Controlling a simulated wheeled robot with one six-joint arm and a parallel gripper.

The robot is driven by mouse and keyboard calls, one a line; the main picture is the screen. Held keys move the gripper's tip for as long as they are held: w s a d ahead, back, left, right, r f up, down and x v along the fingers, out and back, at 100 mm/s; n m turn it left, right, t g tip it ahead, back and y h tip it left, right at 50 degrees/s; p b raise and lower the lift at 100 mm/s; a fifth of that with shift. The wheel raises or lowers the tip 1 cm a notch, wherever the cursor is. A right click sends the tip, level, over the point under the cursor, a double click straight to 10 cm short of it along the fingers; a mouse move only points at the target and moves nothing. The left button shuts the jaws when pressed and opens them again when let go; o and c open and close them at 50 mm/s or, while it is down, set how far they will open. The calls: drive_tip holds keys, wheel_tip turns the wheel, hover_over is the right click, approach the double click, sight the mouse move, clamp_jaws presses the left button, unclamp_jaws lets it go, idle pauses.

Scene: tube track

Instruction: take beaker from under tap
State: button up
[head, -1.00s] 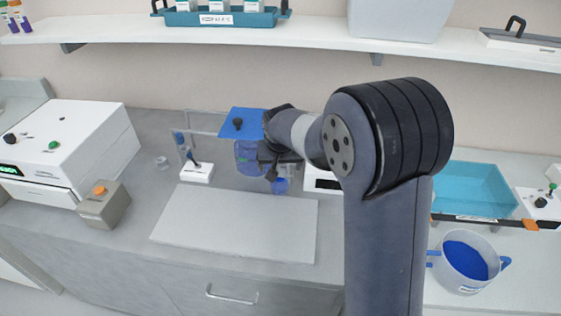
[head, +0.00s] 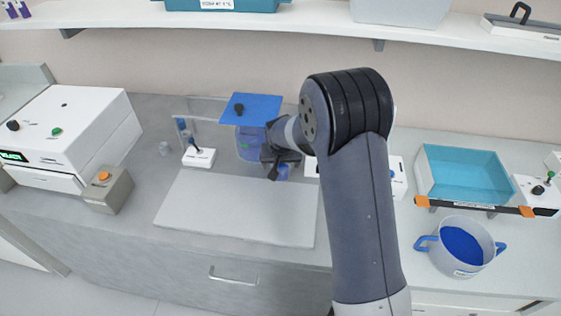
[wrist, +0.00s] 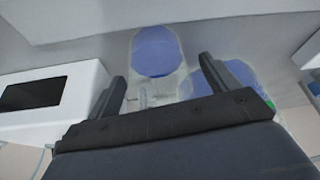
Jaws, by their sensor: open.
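A small clear beaker with blue liquid (head: 284,172) stands on the bench in the head view, at the front right of a clear tank (head: 249,146) with a blue lid. My gripper (head: 280,161) is at the beaker and partly covers it. In the wrist view the beaker (wrist: 155,52) shows beyond and between the two spread fingers of my gripper (wrist: 164,82). The jaws are open and hold nothing. The tank's blue content (wrist: 226,80) shows beside and behind the right finger. The tap itself is hidden or too small to tell.
A white box with a dark screen (wrist: 35,100) is close to the left finger in the wrist view. A pale board (head: 235,210) lies in front of the beaker. A teal tray (head: 465,175) and a blue-handled pot (head: 462,245) stand at right. A shelf (head: 300,38) runs above.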

drive_tip(key=shift+c, duration=0.5)
drive_tip(key=c, duration=1)
drive_tip(key=shift+a, duration=0.15)
